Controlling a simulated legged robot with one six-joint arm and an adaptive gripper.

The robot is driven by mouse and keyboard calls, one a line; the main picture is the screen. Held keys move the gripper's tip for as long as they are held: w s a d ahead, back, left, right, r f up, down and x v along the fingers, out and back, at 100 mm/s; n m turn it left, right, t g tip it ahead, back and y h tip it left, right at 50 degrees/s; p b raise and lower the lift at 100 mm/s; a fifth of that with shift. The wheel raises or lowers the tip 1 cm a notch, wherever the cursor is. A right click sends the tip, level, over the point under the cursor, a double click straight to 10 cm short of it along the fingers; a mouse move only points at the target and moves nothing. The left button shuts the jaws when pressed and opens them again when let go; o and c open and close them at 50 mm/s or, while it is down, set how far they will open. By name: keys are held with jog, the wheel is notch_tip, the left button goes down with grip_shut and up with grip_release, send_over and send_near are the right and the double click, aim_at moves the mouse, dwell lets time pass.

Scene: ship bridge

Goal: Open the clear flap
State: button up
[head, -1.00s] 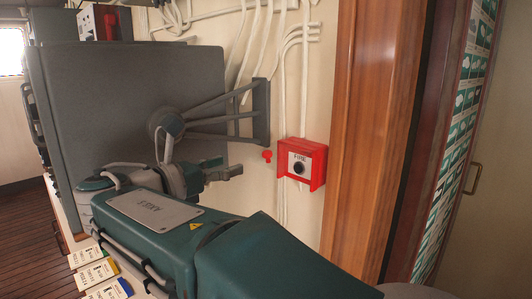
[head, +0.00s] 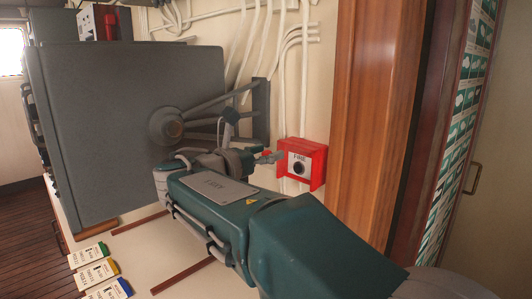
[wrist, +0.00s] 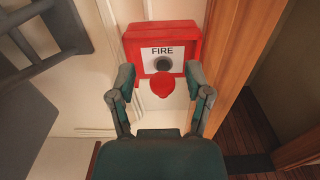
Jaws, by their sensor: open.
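A red fire call box (head: 318,163) is fixed to the pale wall, with a white FIRE label and a dark round button. In the wrist view the box (wrist: 186,38) is straight ahead. A red rounded tab (wrist: 163,86) sticks out in front of its lower part. The clear flap itself cannot be made out. My gripper (wrist: 160,72) is open, one finger on each side of the tab, with gaps visible on both sides. In the head view my gripper (head: 268,157) is just left of the box and partly hides the tab.
A large grey monitor (head: 90,130) on a wall bracket (head: 260,110) stands left of my arm. A wooden door frame (head: 365,120) is close right of the box. White pipes (head: 283,60) run above it. Several labelled cards (head: 95,270) lie at lower left.

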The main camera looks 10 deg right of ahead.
aim_at(270, 152)
grip_shut()
jog(key=shift+r, duration=0.15)
jog(key=r+y, duration=0.1)
jog(key=r+g+y, duration=0.1)
jog(key=shift+w+d+r+g+y, duration=0.1)
jog(key=shift+d+r+g+y, duration=0.1)
jog(key=shift+d+g+y, duration=0.1)
jog(key=shift+w+d+r, duration=0.15)
jog(key=shift+r, duration=0.3)
